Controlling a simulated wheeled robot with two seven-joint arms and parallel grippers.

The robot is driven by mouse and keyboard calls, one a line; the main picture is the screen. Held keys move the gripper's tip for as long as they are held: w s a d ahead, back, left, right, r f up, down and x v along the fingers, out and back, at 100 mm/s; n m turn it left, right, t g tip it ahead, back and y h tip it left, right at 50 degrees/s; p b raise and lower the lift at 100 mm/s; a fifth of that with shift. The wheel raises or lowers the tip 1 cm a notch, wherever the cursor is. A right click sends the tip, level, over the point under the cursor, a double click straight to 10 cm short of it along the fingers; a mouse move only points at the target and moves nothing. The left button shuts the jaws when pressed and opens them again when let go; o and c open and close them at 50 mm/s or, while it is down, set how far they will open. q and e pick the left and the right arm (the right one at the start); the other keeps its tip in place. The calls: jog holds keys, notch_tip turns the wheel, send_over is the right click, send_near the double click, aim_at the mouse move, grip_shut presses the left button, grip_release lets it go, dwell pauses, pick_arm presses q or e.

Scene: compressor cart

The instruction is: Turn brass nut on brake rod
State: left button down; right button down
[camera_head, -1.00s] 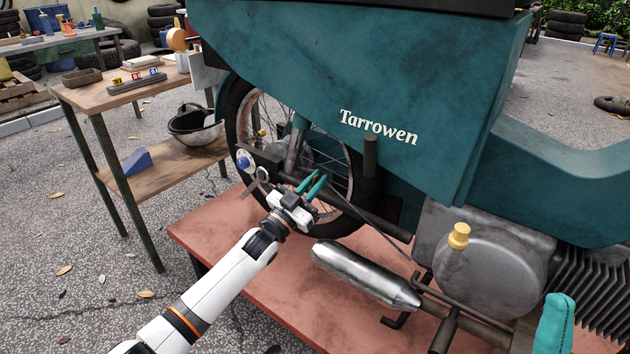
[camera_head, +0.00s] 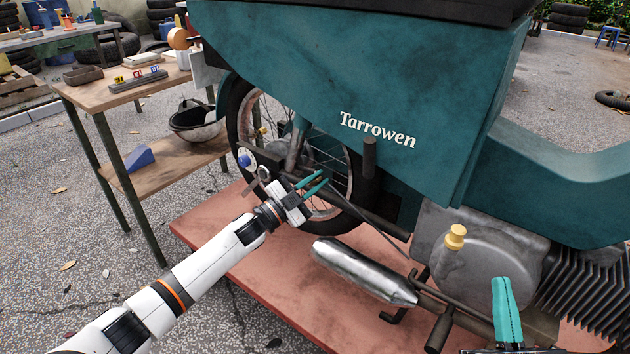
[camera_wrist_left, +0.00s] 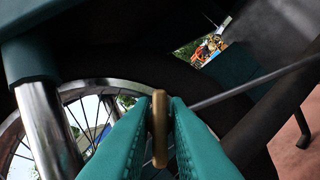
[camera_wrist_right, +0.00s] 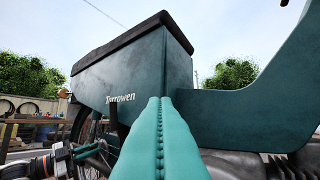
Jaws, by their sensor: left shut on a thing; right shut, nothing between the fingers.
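The brass nut (camera_wrist_left: 160,128) shows in the left wrist view as a narrow brass piece seen edge-on. My left gripper (camera_head: 318,183) reaches in beside the wheel with its teal fingers shut on the brass nut; the fingers also fill the lower middle of the left wrist view (camera_wrist_left: 158,135). In that view a thin grey rod (camera_wrist_left: 245,87) runs from behind the nut up to the right. The nut is too small to make out in the head view. My right gripper (camera_head: 507,310) is shut and empty, in front of the engine; its fingers also show in the right wrist view (camera_wrist_right: 160,140).
The teal Tarrowen body (camera_head: 300,60) overhangs the wheel and my left gripper. A silver silencer (camera_head: 365,270) lies below right of it, above the red platform (camera_head: 235,262). A yellow cap (camera_head: 455,237) stands by the engine cover. A wooden workbench (camera_head: 100,95) stands at left.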

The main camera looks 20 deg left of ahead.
pick_arm(q)
jog(key=shift+f, duration=0.1)
jog(key=c, duration=1.6)
grip_release()
jog(key=shift+o, duration=0.2)
